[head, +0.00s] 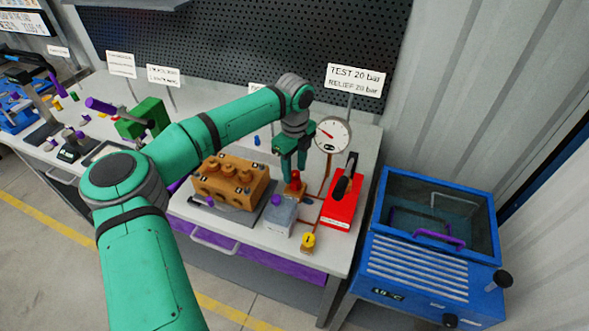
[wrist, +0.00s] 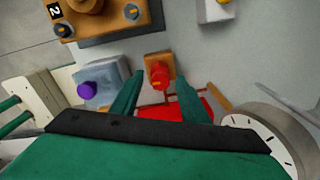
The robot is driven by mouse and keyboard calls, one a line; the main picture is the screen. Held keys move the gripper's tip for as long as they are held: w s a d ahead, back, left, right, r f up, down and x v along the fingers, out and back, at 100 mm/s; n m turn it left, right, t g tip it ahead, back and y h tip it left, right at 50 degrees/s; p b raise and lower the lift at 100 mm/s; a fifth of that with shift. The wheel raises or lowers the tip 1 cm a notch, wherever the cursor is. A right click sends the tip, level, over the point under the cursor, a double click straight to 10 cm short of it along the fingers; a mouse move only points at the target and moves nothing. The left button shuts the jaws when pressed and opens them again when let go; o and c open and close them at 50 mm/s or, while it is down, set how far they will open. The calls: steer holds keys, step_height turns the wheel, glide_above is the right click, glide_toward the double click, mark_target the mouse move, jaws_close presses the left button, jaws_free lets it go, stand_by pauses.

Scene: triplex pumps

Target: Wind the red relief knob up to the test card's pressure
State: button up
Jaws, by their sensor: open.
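The red relief knob (head: 295,177) sits on a small brass-coloured block at the right part of the bench. In the wrist view the red knob (wrist: 159,74) stands ahead of and between my two green fingers. My gripper (head: 292,172) points down over it, open; in the wrist view (wrist: 158,92) a gap shows between each finger and the knob. The test card (head: 355,80) reads "TEST 20 bar, RELIEF 20 bar". The round white pressure gauge (head: 332,135) stands right of my gripper; its red needle points to the upper left, too small to read. The gauge's edge also shows in the wrist view (wrist: 262,138).
An orange-brown pump block (head: 232,180) stands left of the knob. A grey block with a purple knob (head: 276,202) and a yellow knob (head: 308,240) are in front. A red hand pump with a black lever (head: 341,205) is right. A blue washer tank (head: 430,255) stands beside the bench.

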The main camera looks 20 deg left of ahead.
steer(key=shift+f, duration=0.2)
jaws_close()
steer(key=shift+m, duration=0.3)
